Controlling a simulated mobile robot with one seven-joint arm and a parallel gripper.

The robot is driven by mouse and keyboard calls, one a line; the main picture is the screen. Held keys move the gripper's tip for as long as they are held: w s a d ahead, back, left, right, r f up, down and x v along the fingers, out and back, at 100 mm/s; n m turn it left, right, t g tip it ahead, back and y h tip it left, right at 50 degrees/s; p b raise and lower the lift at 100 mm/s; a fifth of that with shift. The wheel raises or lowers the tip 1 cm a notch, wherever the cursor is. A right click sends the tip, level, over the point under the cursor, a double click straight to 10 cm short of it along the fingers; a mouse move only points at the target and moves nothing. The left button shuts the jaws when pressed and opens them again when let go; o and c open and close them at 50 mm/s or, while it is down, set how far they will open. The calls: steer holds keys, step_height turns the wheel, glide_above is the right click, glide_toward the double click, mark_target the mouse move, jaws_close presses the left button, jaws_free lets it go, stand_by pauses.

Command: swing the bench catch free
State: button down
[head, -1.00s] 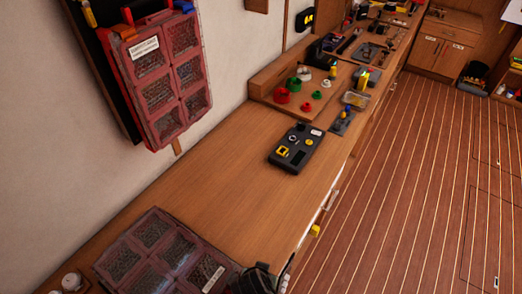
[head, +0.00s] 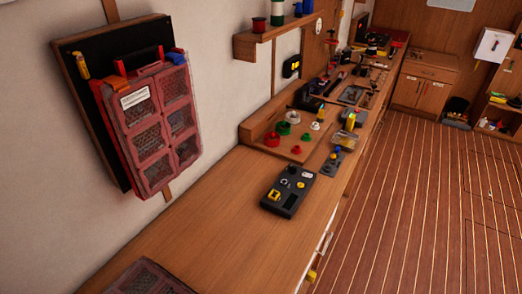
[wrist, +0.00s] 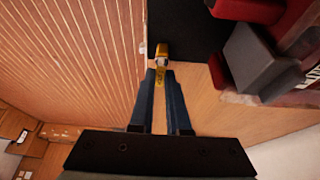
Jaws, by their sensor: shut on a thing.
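In the wrist view my gripper (wrist: 159,85) has its two dark blue fingers closed on a yellow catch (wrist: 159,77) with a small grey part. The catch sits at the front edge of the bench, beside a black surface. My gripper does not show in the head view. The wooden bench (head: 195,225) runs away from the lower left in the head view. A small yellow piece (head: 312,275) shows on its front side; I cannot tell whether it is the same catch.
A red compartment case (head: 150,125) hangs on a black wall board. Another case (head: 150,278) lies on the bench, cut off below. A black control box (head: 288,191) stands near the front edge.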

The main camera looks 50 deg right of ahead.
steer(key=c, duration=1.2)
jaws_free()
steer(key=shift+o, duration=0.2)
steer(key=b+v, duration=0.1)
steer(key=v, duration=1.2)
